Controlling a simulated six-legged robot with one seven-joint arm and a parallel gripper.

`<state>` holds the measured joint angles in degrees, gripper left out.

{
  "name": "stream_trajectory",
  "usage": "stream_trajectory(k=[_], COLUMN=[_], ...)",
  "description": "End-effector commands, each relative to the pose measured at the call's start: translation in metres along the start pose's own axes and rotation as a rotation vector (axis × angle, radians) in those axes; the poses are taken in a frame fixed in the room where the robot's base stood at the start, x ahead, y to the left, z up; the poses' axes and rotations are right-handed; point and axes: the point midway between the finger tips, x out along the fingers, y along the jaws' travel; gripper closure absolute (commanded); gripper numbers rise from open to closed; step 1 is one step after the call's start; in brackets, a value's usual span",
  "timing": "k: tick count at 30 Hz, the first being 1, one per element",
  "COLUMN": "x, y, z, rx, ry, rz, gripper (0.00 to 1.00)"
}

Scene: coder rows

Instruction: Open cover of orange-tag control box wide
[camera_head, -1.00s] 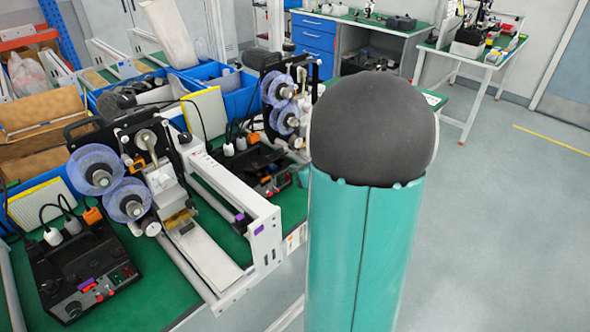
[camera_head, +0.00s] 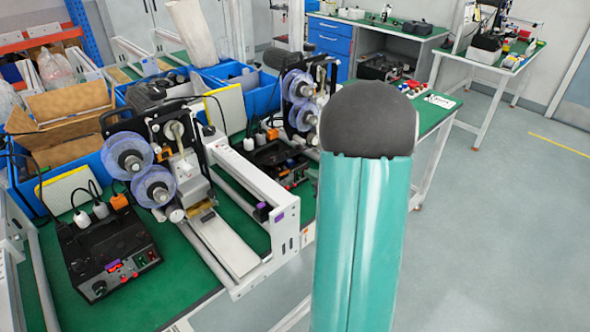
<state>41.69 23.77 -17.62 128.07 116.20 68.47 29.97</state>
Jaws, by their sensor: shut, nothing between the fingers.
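A black control box (camera_head: 108,252) with a handle on top and red and green controls on its front stands on the green table at the lower left. Behind it are white plugs and an orange piece (camera_head: 119,201). A second black box (camera_head: 282,160) stands farther back beyond the white rail frame, with another orange piece (camera_head: 272,134) at its back. I cannot tell which box carries the orange tag. The nearer box's top looks closed; the second is partly hidden. My teal arm link with a dark rounded end fills the centre right; my gripper is not in view.
A coder machine with clear purple reels (camera_head: 128,156) and a white rail frame (camera_head: 285,230) stand between the boxes. Blue bins (camera_head: 262,97) and cardboard boxes (camera_head: 60,103) line the back. Open grey floor (camera_head: 490,235) lies to the right.

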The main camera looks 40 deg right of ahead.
Motion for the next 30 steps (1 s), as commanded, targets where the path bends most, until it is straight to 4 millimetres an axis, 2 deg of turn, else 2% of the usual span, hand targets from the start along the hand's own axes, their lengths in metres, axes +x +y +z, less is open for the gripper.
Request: stream_trajectory(k=[5, 16, 21, 30], x=[0.020, 0.083, 0.094, 0.096], y=[-0.002, -0.004, -0.003, -0.001], z=[-0.001, -0.001, 0.000, 0.000], rx=[-0.001, 0.000, 0.000, 0.001], ry=[0.001, 0.001, 0.001, 0.002], rz=[0.003, 0.003, 0.002, 0.001], gripper=[1.00, 1.00, 1.00, 1.00])
